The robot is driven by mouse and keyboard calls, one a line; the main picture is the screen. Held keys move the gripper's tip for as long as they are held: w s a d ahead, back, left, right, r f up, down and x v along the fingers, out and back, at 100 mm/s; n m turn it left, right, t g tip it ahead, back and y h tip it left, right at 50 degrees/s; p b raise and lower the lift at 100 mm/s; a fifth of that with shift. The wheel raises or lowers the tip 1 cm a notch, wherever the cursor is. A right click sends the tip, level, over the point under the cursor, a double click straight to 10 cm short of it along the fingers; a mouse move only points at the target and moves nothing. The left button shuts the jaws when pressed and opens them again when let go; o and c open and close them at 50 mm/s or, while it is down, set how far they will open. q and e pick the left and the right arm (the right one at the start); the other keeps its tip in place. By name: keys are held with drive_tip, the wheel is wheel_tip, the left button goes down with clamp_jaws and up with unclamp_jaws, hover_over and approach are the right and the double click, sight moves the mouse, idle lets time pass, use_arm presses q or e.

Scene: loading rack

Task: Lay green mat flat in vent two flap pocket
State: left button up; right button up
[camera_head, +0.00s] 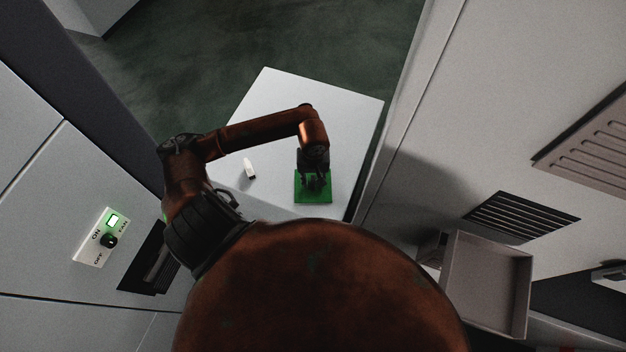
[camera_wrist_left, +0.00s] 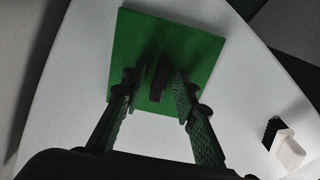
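The green mat (camera_head: 301,197) lies flat on the white table near its front edge. It also shows in the left wrist view (camera_wrist_left: 205,50), with a dark upright tab (camera_wrist_left: 160,80) near its middle. My left gripper (camera_head: 316,184) points down over the mat. In the left wrist view its two fingers (camera_wrist_left: 155,88) are apart, one on each side of the tab, with gaps visible. A shallow open grey tray-like flap (camera_head: 488,283) hangs below a dark louvred vent (camera_head: 513,217) on the right wall. No label shows which vent is vent two. My right gripper is out of view.
A small white brush-like object with a dark end (camera_head: 249,168) lies on the white table (camera_head: 270,100), left of the mat. The left wall has an ON/OFF fan switch (camera_head: 110,241) and a dark vent (camera_head: 152,262). A larger louvred panel (camera_head: 595,140) is at upper right.

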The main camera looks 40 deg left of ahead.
sight(313, 181)
use_arm(q)
drive_tip(key=shift+r, duration=0.15)
wheel_tip(313, 181, up, 12)
drive_tip(key=b, duration=0.2)
idle(0.7)
